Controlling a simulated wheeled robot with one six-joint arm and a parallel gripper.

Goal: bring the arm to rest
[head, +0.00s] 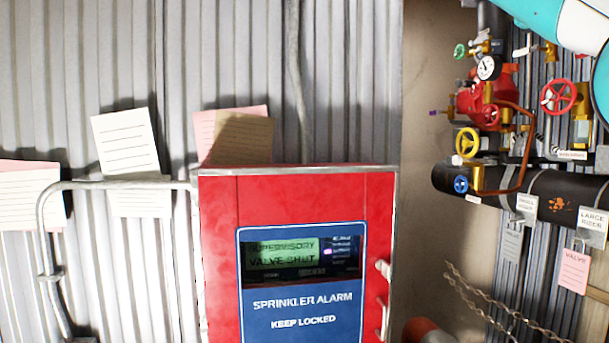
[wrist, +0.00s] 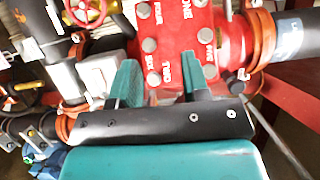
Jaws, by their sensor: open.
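My gripper (wrist: 159,75) shows in the wrist view, with its two teal fingers apart and nothing seen between them. Beyond the fingers is a red bolted valve body (wrist: 185,45) with raised lettering. I cannot tell whether the fingers touch it. In the head view my teal and white arm (head: 560,22) crosses the top right corner. My gripper is out of that view.
A red sprinkler alarm panel (head: 300,190) reads "supervisory valve shut". Red valve gear (head: 485,105) with handwheels stands above a black pipe (head: 550,190) at right. A chain (head: 505,305) hangs below. In the wrist view, a red handwheel (wrist: 88,10) and pipes crowd the left.

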